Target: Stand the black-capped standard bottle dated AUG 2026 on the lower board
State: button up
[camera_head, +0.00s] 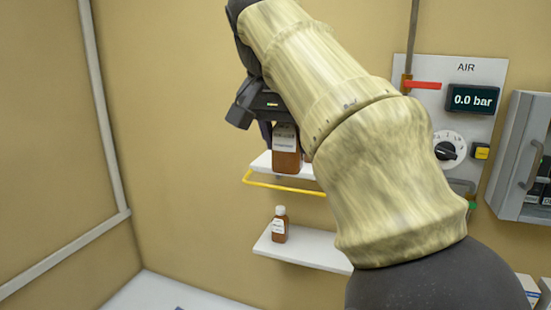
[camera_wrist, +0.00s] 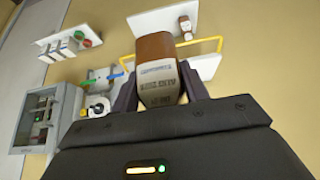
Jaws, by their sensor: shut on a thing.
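My gripper (camera_head: 272,128) is shut on a brown bottle (camera_head: 287,160), which hangs upright below the fingers in the head view. In the wrist view my gripper (camera_wrist: 160,95) holds the same bottle (camera_wrist: 155,47); its white label seems to read AUG 2026. Its cap is hidden by the gripper, so its colour does not show. The upper board (camera_head: 262,161) with a yellow rail is behind the bottle; I cannot tell if they touch. The lower board (camera_head: 310,246) below carries a small brown bottle (camera_head: 279,226) with a white cap at its left end.
The lower board is bare to the right of the small bottle, until my arm hides it. The yellow rail (camera_head: 285,187) runs in front of the upper board. An AIR panel (camera_head: 480,73) reading 0.0 bar and a grey cabinet (camera_head: 515,165) are on the right.

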jog(key=shift+w+d+f, duration=0.1)
jog(key=shift+f, duration=0.2)
jog(key=shift+s+d+f, duration=0.1)
jog(key=shift+s+f, duration=0.1)
jog(key=shift+f, duration=0.6)
jog(key=w+d+f+n+b, duration=0.1)
jog(key=d+f+b, duration=0.3)
jog(key=f, duration=2.4)
jog(key=w+d+f+n+y+b, duration=0.1)
jog(key=d+f+b, duration=0.3)
jog(key=f, duration=2.4)
jog(key=w+d+f+n+y+b, duration=0.1)
jog(key=d+f+b, duration=0.4)
jog(key=f, duration=2.3)
jog(key=n+b, duration=0.1)
jog(key=b, duration=0.3)
jog(key=shift+f, duration=0.35)
jog(key=shift+d, duration=0.1)
